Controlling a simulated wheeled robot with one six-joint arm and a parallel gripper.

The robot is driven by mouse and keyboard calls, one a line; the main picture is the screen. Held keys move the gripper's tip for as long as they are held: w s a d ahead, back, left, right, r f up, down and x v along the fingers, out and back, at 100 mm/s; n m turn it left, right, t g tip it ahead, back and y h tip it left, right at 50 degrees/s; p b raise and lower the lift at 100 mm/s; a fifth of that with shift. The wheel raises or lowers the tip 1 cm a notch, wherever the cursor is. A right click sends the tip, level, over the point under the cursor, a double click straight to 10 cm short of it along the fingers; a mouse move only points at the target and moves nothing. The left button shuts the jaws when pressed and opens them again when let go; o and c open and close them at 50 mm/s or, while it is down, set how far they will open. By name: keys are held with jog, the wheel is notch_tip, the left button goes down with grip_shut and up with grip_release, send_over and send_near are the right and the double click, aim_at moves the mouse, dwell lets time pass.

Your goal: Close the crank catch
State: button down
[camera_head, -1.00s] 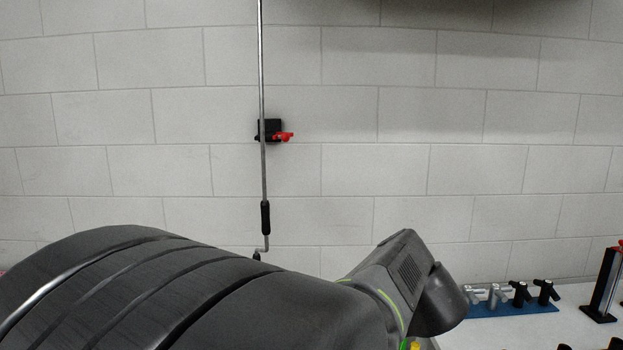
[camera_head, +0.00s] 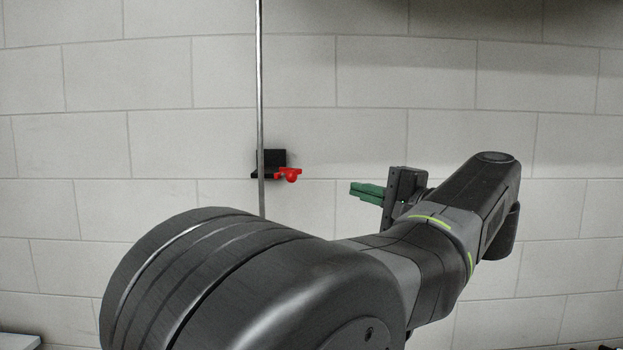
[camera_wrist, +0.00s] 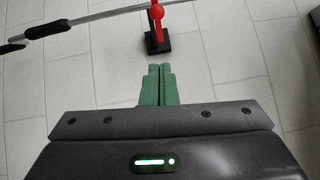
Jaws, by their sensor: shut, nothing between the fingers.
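The crank catch is a small black bracket (camera_head: 271,159) on the white block wall with a red lever (camera_head: 289,174) at its right side. A thin metal crank rod (camera_head: 260,90) runs upright past the bracket. In the wrist view the black bracket (camera_wrist: 157,43), the red lever (camera_wrist: 158,14) and the rod (camera_wrist: 90,18) show ahead of the fingertips. My gripper (camera_head: 352,189) has green fingers, shut and empty, pointing left at the catch from the right, with a gap between. The fingers also show together in the wrist view (camera_wrist: 160,68). Whether the lever latches the rod I cannot tell.
My own arm covers the lower middle of the head view and hides the rod's lower end. The black crank grip (camera_wrist: 12,48) shows at the left in the wrist view. The wall (camera_head: 130,200) around the catch is bare. A white surface edge (camera_head: 18,341) shows at the lower left.

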aim_at(286, 174)
jog(key=w+a+p, duration=0.3)
jog(key=w+a, duration=0.2)
jog(key=a, duration=0.4)
jog(key=shift+w+a+r+p, duration=0.15)
jog(key=shift+w+r+p, duration=0.2)
jog(key=shift+r, duration=0.1)
